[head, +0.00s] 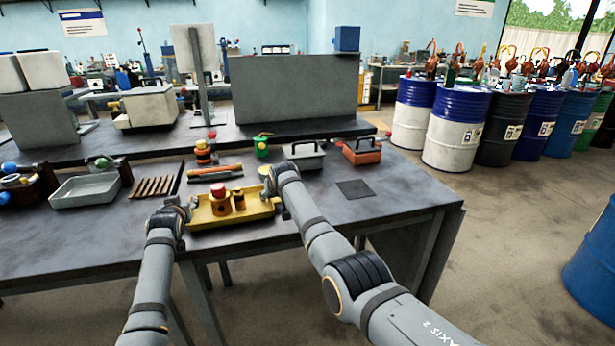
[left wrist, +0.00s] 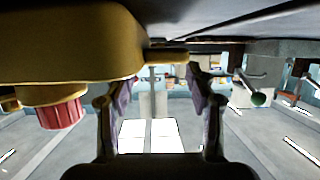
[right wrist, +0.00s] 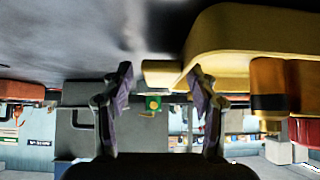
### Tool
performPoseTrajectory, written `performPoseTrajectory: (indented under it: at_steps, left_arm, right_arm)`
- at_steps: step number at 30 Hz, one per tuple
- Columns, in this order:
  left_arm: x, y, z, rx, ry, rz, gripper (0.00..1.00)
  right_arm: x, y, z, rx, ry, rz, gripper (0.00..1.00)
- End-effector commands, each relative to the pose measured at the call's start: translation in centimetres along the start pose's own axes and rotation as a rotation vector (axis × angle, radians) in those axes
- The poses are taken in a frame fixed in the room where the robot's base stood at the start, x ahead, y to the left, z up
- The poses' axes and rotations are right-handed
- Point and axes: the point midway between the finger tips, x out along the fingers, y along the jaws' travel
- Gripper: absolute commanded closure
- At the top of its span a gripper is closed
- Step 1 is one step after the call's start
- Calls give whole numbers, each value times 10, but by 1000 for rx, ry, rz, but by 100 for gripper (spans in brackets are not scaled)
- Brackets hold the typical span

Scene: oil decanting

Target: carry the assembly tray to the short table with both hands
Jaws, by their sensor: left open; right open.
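The yellow assembly tray (head: 230,216) rests near the front edge of the dark workbench, holding a red-topped brass part (head: 219,199) and a smaller brass part (head: 239,199). My left gripper (head: 180,208) is at the tray's left end. In the left wrist view its open fingers (left wrist: 160,82) stand either side of the tray's end tab (left wrist: 166,57). My right gripper (head: 270,180) is at the right end, partly hidden by its own wrist. In the right wrist view its open fingers (right wrist: 160,85) have the other tab (right wrist: 160,72) between them. I cannot identify the short table.
A grey tray (head: 85,190) and slatted rack (head: 153,188) are left. Grey (head: 303,158) and orange (head: 362,152) toolboxes and a dark mat (head: 354,189) are right. Drums (head: 456,130) stand beyond open floor.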

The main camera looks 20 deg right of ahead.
Motion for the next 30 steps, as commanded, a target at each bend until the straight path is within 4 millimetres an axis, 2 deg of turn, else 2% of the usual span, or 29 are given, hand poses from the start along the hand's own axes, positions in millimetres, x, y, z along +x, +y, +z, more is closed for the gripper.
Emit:
performPoseTrajectory:
  at_steps: [1,8,15,21,30]
  left_arm:
    - [4,2,35,1,-58,2,44]
    - [-16,3,30,-1,-47,3,44]
    - [-56,2,12,-1,-16,2,44]
    - [-80,2,2,0,0,1,44]
    - [-89,1,-3,1,7,0,44]
  right_arm:
    - [2,0,2,0,1,0,41]
    - [2,0,1,1,1,-1,41]
    - [1,0,2,1,-1,-1,41]
    - [1,0,2,1,-3,0,41]
    - [1,0,2,1,-4,0,41]
